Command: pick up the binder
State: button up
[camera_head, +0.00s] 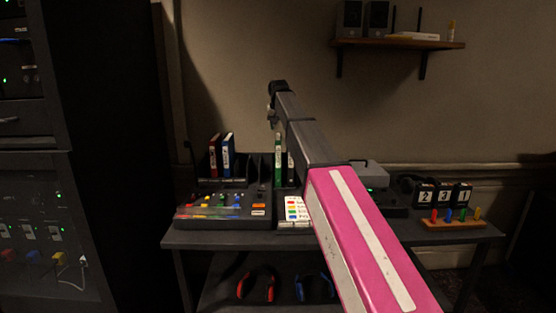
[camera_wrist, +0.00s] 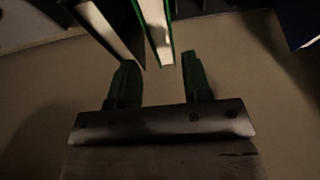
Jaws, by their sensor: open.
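Several binders stand upright in a dark rack on the desk: a red binder (camera_head: 214,155), a blue binder (camera_head: 228,155), a green binder (camera_head: 278,160) and a dark binder (camera_head: 290,168). My gripper (camera_head: 271,117) is above the rack, over the green binder. In the wrist view my gripper (camera_wrist: 159,62) is open and empty. The green binder (camera_wrist: 156,28), with white pages, lies just beyond the gap between the fingertips. The dark binder (camera_wrist: 108,28) is beside it at the left, and a blue one (camera_wrist: 297,22) is at the right edge.
A mixing console (camera_head: 222,206) and a board of coloured buttons (camera_head: 295,211) lie in front of the rack. Number blocks (camera_head: 444,195) stand at the right. A wall shelf (camera_head: 400,43) holds speakers. Red headphones (camera_head: 256,286) and blue ones (camera_head: 314,288) are below the desk.

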aim_at(278, 136)
jog(key=x, duration=0.7)
jog(key=shift+w+f, duration=0.25)
jog(key=shift+w, duration=0.05)
jog(key=shift+f, duration=0.25)
jog(key=shift+f, duration=0.25)
jog(key=shift+w, duration=0.1)
grip_shut()
